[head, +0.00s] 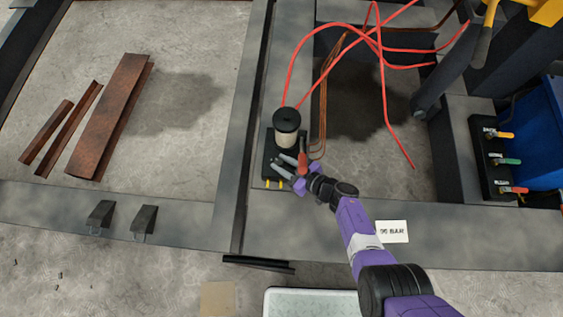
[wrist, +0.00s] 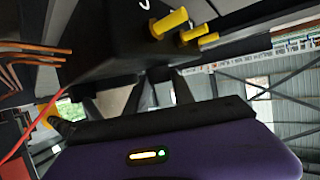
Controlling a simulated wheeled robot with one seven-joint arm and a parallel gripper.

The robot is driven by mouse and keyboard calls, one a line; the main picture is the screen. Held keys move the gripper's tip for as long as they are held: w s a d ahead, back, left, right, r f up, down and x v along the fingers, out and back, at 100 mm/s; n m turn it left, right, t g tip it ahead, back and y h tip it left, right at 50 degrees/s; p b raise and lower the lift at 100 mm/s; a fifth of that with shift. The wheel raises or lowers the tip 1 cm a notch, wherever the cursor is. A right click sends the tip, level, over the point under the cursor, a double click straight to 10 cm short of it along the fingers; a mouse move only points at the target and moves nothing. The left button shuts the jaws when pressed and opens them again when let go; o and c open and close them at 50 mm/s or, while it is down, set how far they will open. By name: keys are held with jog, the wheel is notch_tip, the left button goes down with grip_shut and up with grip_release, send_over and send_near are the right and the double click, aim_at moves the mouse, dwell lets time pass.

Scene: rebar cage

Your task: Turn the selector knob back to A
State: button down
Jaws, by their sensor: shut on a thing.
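A black box (head: 268,165) with a dark-capped pale cylinder (head: 287,130) stands on the grey beam. A red handle (head: 303,161), which looks like the selector knob, shows at its right side. My gripper (head: 283,164) reaches the box from the lower right, its grey fingers beside the red handle. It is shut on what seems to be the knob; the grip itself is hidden. In the wrist view, the fingers run up to the black box (wrist: 115,45), which has yellow pegs (wrist: 170,22) and a white mark like a C. I cannot read where the knob points.
Red hoses (head: 300,60) and brown cables run behind the box. A block with yellow, green and red levers (head: 490,160) stands at the right. Rusty steel pieces (head: 108,115) lie at the left. A white label (head: 393,231) lies on the front beam.

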jog(key=shift+w+d+f+n+g+y+b, duration=0.1)
jog(key=shift+n+g+y+b, duration=0.2)
jog(key=shift+n+g, duration=0.25)
jog(key=shift+w+n+g+y+b, duration=0.1)
jog(key=shift+n+g+y+b, duration=0.1)
jog(key=shift+n+g+b, duration=0.25)
jog(key=shift+g, duration=0.3)
jog(key=c, duration=1.1)
grip_release()
jog(key=p+v, duration=0.4)
jog(key=v, duration=0.3)
jog(key=shift+s+d, duration=0.2)
jog(key=shift+d, duration=0.15)
